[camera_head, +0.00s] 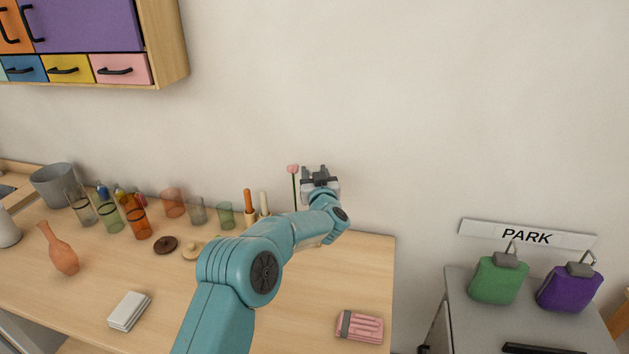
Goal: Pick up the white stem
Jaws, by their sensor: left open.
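My left gripper (316,171) is up against the wall side of the wooden table, with its two fingers apart and nothing seen between them. No stem that is clearly white shows. A pink flower head (293,168) on a thin green stem stands just left of the gripper, apart from it as far as I can tell. A cream stick-like thing (264,202) stands upright left of the flower, beside an orange one (248,200). My arm hides what lies below and behind the gripper. My right gripper is not in view.
Several coloured glasses (137,218) stand at the table's back left. A terracotta vase (60,250) is at the left. A white stack (129,311) and a pink case (359,327) lie near the front. Green (498,279) and purple (568,289) containers stand on a grey cabinet at right.

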